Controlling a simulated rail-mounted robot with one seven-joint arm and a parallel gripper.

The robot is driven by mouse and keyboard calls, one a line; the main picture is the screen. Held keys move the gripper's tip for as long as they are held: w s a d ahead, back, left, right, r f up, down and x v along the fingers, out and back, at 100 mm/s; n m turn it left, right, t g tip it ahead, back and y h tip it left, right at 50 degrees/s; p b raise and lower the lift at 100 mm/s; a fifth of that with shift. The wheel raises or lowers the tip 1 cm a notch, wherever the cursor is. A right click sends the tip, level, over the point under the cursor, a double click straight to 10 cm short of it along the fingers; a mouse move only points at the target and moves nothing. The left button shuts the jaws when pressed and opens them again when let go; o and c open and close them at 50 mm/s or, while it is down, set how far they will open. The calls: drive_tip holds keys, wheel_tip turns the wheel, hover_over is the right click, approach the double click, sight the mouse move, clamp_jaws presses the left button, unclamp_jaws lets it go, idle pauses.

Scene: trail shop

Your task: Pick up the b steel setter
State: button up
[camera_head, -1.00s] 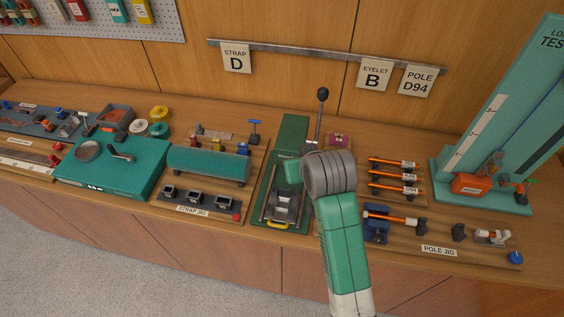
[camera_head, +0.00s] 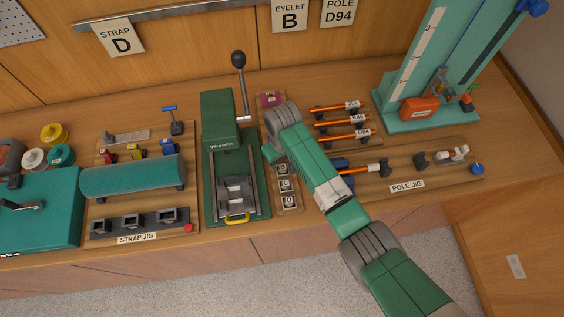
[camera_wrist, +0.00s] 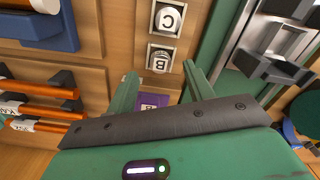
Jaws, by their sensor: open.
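The B steel setter (camera_wrist: 160,58) is a pale metal block with an upside-down black B on its white face, in the upper middle of the wrist view. It sits in a wooden rack beside the C setter (camera_wrist: 167,18). My gripper (camera_wrist: 160,86) is open and empty, its two green fingers apart, with B framed between and just beyond the tips. In the head view my gripper (camera_head: 271,153) is partly hidden by my arm, above the back of the setter rack (camera_head: 292,209).
The green press (camera_head: 222,120), with its upright lever (camera_head: 241,85), stands close left of the rack. Orange poles (camera_head: 336,107) and the pole jig (camera_head: 421,159) lie to the right. A purple item (camera_wrist: 152,100) lies beneath the fingers.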

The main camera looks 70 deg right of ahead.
sight(283, 167)
wheel_tip(283, 167, down, 3)
drive_tip(key=shift+f, duration=0.15)
drive_tip(key=c, duration=1.1)
drive_tip(key=shift+w+r, duration=0.1)
drive_tip(key=shift+r, duration=0.45)
wheel_tip(283, 167, up, 3)
drive_tip(key=shift+f, duration=0.1)
drive_tip(key=s+a, duration=0.3)
drive_tip(key=a, duration=0.1)
drive_tip(key=s+a, duration=0.3)
drive_tip(key=a, duration=0.1)
drive_tip(key=s+a+r+p, duration=0.1)
drive_tip(key=s+a, duration=0.2)
drive_tip(key=a, duration=0.2)
drive_tip(key=shift+s+r, duration=0.1)
drive_tip(key=shift+s, duration=0.15)
